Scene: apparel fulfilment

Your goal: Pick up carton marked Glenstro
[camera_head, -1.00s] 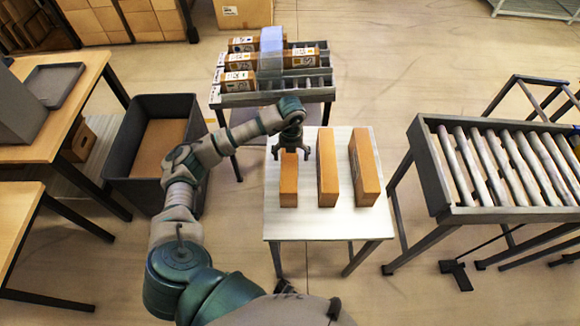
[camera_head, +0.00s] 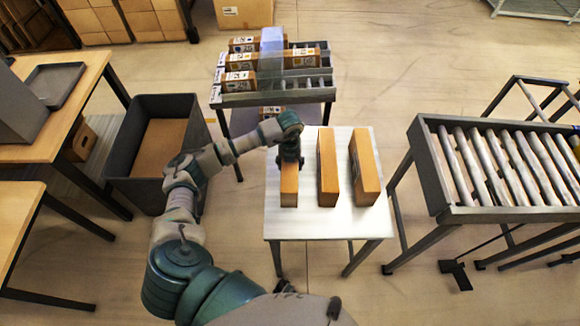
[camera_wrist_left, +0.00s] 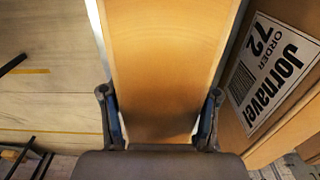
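Three tall, narrow brown cartons stand on a white table: a left one (camera_head: 288,187), a middle one (camera_head: 327,170) and a right one (camera_head: 365,165). My left gripper (camera_head: 289,162) is down at the far end of the left carton. In the left wrist view, the two fingers of my left gripper (camera_wrist_left: 160,110) lie on either side of this carton (camera_wrist_left: 165,60), very close to its sides; contact is unclear. No label shows on it. The name Glenstro is not readable anywhere. My right gripper is out of view.
A rack (camera_head: 275,97) with several labelled cartons stands behind the white table (camera_head: 300,225). A dark grey bin (camera_head: 120,150) is at left, and a roller conveyor (camera_head: 440,165) at right. The gap between left and middle cartons is narrow.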

